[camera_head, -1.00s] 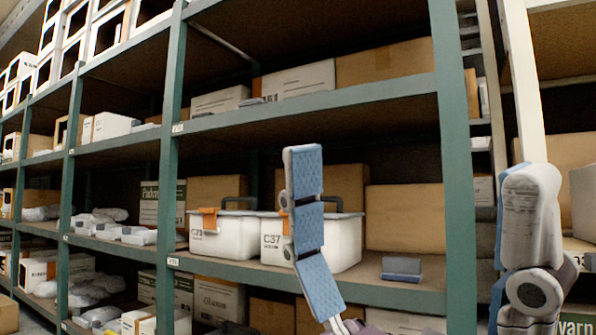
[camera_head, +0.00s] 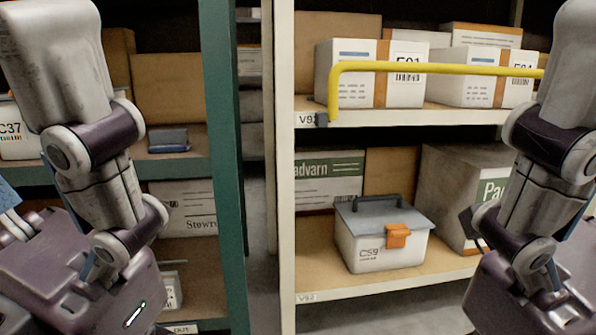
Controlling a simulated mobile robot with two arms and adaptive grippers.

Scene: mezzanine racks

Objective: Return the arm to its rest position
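My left arm comes down the left side of the view, bent at its joints. Part of my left gripper (camera_head: 10,197), a blue-padded finger with a pale linkage, shows at the left edge; the rest is cut off or hidden, so its opening cannot be told. My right arm comes down the right side in a similar bent pose. Its fingertips are not clearly visible. Nothing held shows in either gripper.
A green rack post (camera_head: 222,160) and a white rack post (camera_head: 285,170) stand ahead, with a narrow gap between. A lidded white bin C59 (camera_head: 375,250) sits on the lower right shelf. A yellow rail (camera_head: 430,68) fronts the upper shelf's boxes.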

